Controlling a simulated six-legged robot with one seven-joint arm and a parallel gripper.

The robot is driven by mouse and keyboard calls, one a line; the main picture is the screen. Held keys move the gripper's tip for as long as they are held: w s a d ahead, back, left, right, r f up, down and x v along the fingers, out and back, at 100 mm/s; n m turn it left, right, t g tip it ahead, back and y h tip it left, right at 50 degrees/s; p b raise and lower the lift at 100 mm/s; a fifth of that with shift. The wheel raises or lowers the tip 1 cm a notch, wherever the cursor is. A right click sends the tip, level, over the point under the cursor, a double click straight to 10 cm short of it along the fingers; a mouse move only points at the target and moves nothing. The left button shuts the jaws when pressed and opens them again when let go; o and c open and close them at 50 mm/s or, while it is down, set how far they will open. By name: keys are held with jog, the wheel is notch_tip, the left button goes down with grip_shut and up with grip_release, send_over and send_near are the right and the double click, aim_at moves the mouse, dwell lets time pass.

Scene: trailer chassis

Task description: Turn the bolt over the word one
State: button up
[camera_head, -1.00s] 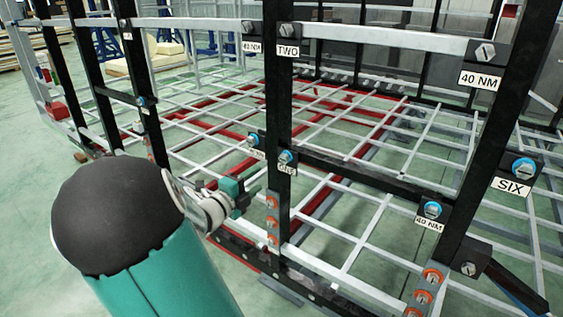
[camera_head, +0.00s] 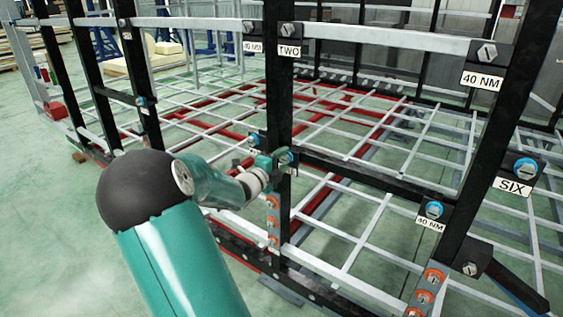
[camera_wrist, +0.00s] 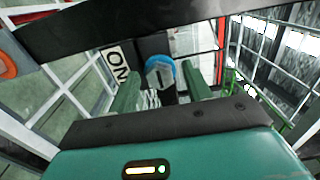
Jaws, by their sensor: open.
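The bolt over the word ONE has a grey head with a blue ring and sits on a black post; in the wrist view the bolt (camera_wrist: 160,72) lies between my gripper's two green fingers. The white ONE label (camera_wrist: 116,66) is left of it, turned sideways and partly cut off by a dark bar. My gripper (camera_wrist: 163,82) is open, with a finger on each side of the bolt in the picture; I cannot tell if they touch it. In the head view my gripper (camera_head: 277,160) is at the post and covers most of the bolt and its label.
The black post (camera_head: 279,100) carries the TWO label (camera_head: 289,51) higher up and orange-ringed bolts (camera_head: 272,220) below. The SIX bolt (camera_head: 525,168) is farther right. Open grid frame lies behind.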

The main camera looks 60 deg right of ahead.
jog(key=shift+c, duration=0.2)
jog(key=c, duration=1)
jog(key=shift+o, duration=0.2)
